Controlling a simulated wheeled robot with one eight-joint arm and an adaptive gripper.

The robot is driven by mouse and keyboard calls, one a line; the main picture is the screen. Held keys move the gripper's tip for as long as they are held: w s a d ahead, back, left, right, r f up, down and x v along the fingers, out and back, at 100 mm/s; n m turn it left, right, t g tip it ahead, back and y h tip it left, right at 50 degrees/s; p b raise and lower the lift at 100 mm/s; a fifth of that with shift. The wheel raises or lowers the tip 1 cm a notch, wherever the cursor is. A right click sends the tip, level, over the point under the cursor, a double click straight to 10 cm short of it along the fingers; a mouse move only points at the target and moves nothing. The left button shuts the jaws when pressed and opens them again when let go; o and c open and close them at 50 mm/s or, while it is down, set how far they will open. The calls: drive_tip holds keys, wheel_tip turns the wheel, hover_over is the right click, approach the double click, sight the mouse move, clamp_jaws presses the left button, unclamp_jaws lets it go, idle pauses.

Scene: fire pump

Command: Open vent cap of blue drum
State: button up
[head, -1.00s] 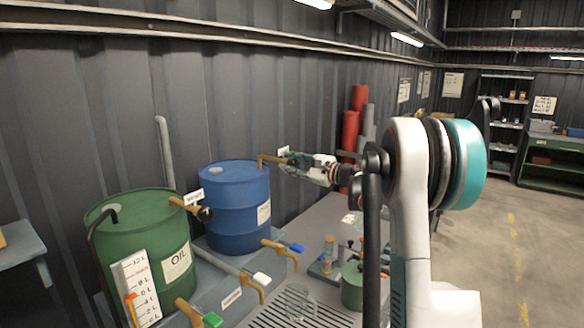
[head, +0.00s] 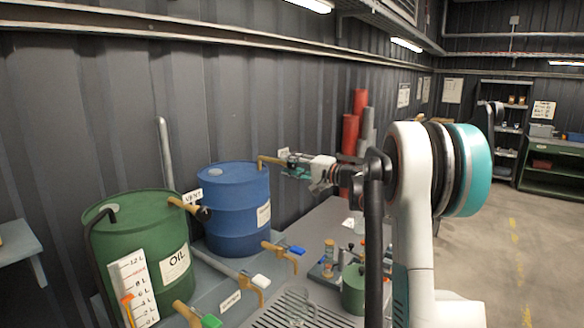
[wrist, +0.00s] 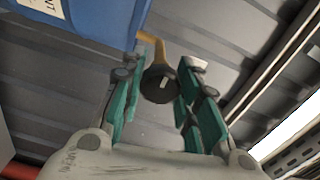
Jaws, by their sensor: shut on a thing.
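The blue drum (head: 232,225) stands on the bench beside the green drum, and its blue side also shows in the wrist view (wrist: 90,18). A brass vent pipe (head: 270,160) sticks out from its top toward my gripper (head: 291,165). In the wrist view, the dark round vent cap (wrist: 160,84) with a pale mark sits at the end of the brass pipe (wrist: 150,38). My gripper's teal fingers are on both sides of the cap, shut on it. In the head view, the gripper hides the cap.
The green oil drum (head: 150,250) has its own vent pipe and dark cap (head: 204,213). Brass taps with a blue handle (head: 296,250), a white handle and a green handle jut out below. Red cylinders (head: 350,135) stand against the wall behind my gripper. Glassware stands on the bench.

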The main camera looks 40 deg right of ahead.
drive_tip(key=n, duration=0.5)
drive_tip(key=shift+f+n, duration=0.1)
drive_tip(key=shift+n, duration=0.3)
idle(0.4)
drive_tip(key=o, duration=1.1)
drive_tip(key=v, duration=1.2)
drive_tip(key=shift+b, duration=0.3)
